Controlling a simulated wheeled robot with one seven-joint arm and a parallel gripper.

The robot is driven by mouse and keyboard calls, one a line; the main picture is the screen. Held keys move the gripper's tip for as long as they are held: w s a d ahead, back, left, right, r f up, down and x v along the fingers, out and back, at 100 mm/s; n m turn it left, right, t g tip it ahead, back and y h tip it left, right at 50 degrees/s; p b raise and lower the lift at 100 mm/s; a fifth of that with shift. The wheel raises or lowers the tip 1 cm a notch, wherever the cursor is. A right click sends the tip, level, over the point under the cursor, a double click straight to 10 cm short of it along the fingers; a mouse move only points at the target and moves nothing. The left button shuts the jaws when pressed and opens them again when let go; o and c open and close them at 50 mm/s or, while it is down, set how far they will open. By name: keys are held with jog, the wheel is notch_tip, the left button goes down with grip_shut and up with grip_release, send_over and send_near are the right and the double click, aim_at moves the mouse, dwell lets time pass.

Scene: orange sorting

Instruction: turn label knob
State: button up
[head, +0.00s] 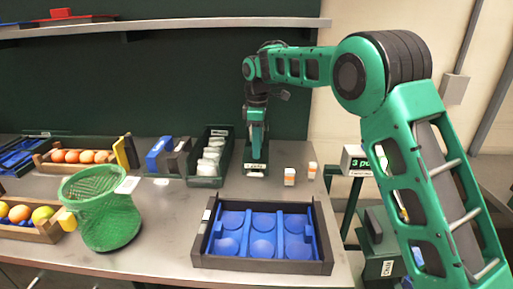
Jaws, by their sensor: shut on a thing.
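My gripper (257,146) points straight down at the back of the bench, over a small dark green device (248,169) with a pale label strip on its front. The gripper is shut on the label knob at the top of this device. The fingers and the gripper body hide the knob, so its angle cannot be told.
A dark green bin (205,182) of pale jars stands just left of the device. Two small orange-capped bottles (290,177) stand to its right. A black tray with blue cups (318,262) lies in front. A green mesh basket (107,228) stands at the left.

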jog(key=m, duration=0.4)
jog(key=shift+w+r, duration=0.1)
jog(key=shift+r, duration=0.05)
jog(key=m, duration=0.4)
jog(key=shift+m, duration=0.4)
jog(key=m, duration=0.4)
jog(key=shift+a, duration=0.15)
jog(key=shift+m, duration=1.8)
jog(key=o, duration=1)
jog(key=shift+o, duration=0.4)
jog(key=shift+s+a, duration=0.1)
jog(key=shift+s, duration=0.1)
